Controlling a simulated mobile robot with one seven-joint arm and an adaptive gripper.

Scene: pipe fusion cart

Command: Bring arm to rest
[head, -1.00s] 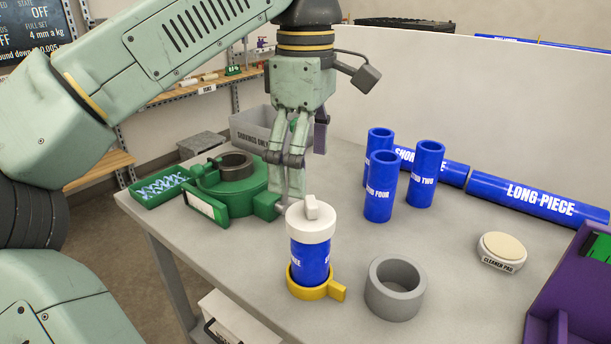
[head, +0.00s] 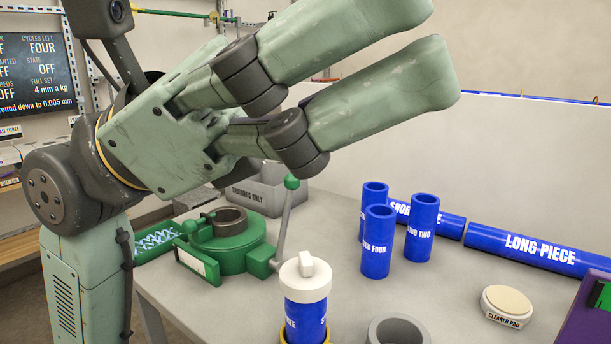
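My gripper (head: 440,45) is close to the head camera, raised above the cart top (head: 460,310), with its two thick fingers pointing up and to the right. The fingers stand apart with a gap between them, and nothing is held there. My arm folds at the left of the view. The gripper covers part of the back wall and the space above the table.
A blue stub with a white cap (head: 304,280) stands upright at the front. Behind it are a green clamp tool (head: 235,250) with a raised lever, a grey shavings bin (head: 270,190), upright blue stubs (head: 377,240), a long blue pipe (head: 540,250) and a cleaner pad (head: 507,305).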

